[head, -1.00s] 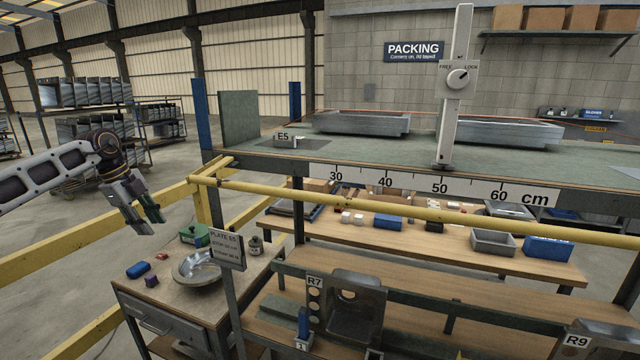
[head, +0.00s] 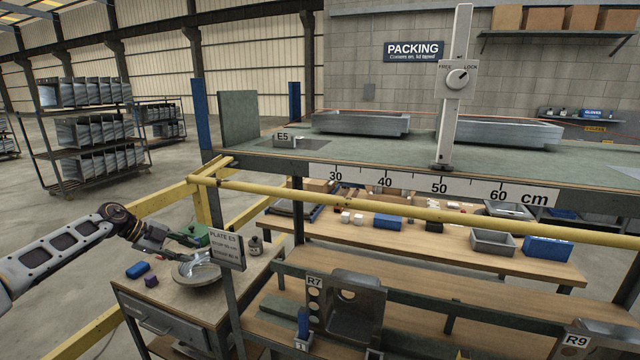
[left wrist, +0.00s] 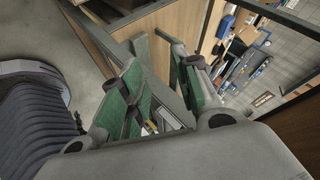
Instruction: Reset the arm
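My left arm comes in from the left in the head view. My left gripper (head: 185,252) is low, over the small side bench, in front of or above the metal bowl (head: 200,271) and left of the PLATE E5 sign (head: 227,250). In the left wrist view its two green-padded fingers (left wrist: 158,80) stand apart, with a grey bar visible beyond the gap. I see nothing held between them. Whether the gripper touches the bowl or sign cannot be told. My right gripper is in neither view.
Yellow rails (head: 420,212) cross in front of the racks. The side bench (head: 165,290) holds a blue item (head: 138,270), a purple block (head: 151,281) and a green item (head: 194,235). A grey upper shelf (head: 400,157) carries trays. Open floor lies to the left.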

